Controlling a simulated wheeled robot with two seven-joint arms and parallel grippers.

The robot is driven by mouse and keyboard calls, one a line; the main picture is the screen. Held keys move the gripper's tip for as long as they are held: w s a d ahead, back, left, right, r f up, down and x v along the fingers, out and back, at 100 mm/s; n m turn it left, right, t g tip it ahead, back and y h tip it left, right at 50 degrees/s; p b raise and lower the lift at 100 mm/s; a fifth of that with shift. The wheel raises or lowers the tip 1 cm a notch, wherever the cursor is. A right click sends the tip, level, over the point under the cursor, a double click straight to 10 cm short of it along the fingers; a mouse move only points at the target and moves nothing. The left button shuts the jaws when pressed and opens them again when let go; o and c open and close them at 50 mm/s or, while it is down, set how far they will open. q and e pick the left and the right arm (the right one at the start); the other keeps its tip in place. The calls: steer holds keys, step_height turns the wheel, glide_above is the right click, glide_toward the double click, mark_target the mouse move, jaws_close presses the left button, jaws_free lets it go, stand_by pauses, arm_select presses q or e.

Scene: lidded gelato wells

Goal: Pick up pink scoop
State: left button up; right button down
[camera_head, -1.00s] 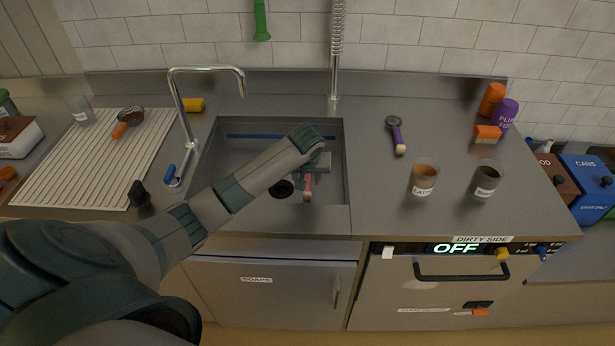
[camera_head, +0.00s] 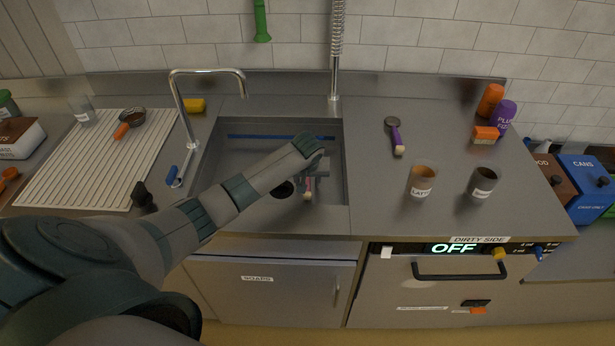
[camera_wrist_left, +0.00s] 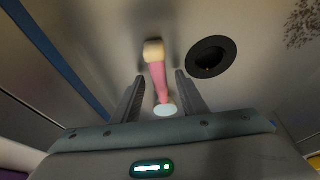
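The pink scoop (camera_head: 308,192) lies in the sink basin, its pale handle end toward the front, and my left gripper covers much of it in the head view. My left gripper (camera_head: 312,176) reaches down into the sink over the scoop. In the left wrist view, the pink scoop (camera_wrist_left: 158,78) runs between the two fingers of my left gripper (camera_wrist_left: 160,92). The fingers are apart, with a gap on each side of the handle. A pale round part of the scoop shows close to the gripper body. My right gripper is not in view.
The steel sink (camera_head: 225,178) has a dark drain (camera_wrist_left: 211,57) near the scoop. A faucet (camera_head: 180,110) stands to its left.

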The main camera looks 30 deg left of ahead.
arm_select(q)
steer(key=shift+f, duration=0.1)
stand_by(0.4)
jaws_close()
step_height(320, 180, up, 10)
steer(key=b, duration=0.2)
stand_by(0.5)
stand_by(0.4)
